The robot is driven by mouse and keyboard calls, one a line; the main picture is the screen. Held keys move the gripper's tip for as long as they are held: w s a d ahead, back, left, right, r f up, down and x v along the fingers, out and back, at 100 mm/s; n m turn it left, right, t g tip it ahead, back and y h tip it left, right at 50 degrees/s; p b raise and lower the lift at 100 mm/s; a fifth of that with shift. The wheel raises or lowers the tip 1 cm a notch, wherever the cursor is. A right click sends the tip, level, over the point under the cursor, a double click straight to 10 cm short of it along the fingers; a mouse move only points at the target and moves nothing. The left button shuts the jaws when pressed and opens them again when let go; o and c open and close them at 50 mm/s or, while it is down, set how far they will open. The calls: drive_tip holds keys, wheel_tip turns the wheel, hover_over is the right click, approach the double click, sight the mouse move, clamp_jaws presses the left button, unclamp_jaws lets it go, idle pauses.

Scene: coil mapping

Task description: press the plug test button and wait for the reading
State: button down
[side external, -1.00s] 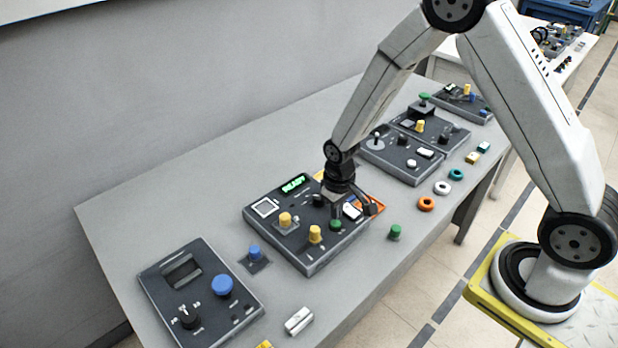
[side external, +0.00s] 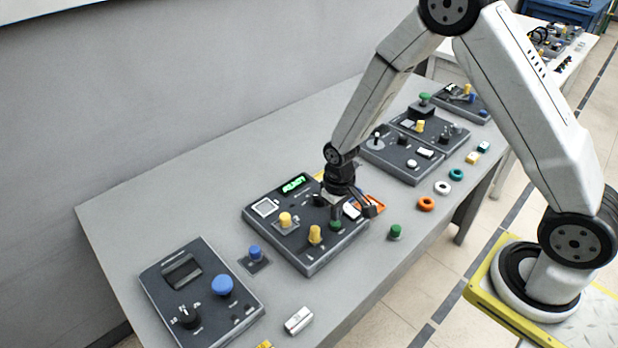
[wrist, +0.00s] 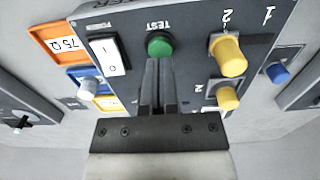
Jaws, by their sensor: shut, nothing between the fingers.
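The green TEST button (wrist: 160,45) sits on the dark plug test unit (side external: 312,262), and "TEST" is printed above it in the wrist view. In the side view the button (side external: 336,225) is just below my gripper. My gripper (wrist: 158,62) is shut and empty, with its fingertips at the near edge of the button. I cannot tell whether they touch it or whether it is pushed in. The unit's display (side external: 293,184) is lit with green characters, too blurred to read surely.
Yellow knobs (wrist: 229,55) stand right of the button and a white rocker switch (wrist: 110,54) left. An orange tray marked 75 Ω (wrist: 70,42) lies beside the unit. A loose green plug (side external: 395,232) and coloured rings (side external: 426,204) lie on the table. Another unit (side external: 200,290) stands at the near left.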

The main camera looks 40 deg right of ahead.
sight(336, 223)
drive_tip(key=shift+f, duration=0.95)
idle(0.5)
drive_tip(key=shift+r, duration=3.2)
drive_tip(key=shift+s+d+r, duration=0.1)
drive_tip(key=shift+s+r, duration=0.15)
drive_tip(key=shift+r, duration=0.2)
drive_tip(key=s+d+r+t, duration=0.1)
drive_tip(key=s+r+t, duration=0.1)
drive_tip(key=s+r, duration=0.6)
drive_tip(key=s, duration=0.2)
drive_tip(key=shift+s+d+r+t, duration=0.3)
drive_tip(key=shift+s+r, duration=0.05)
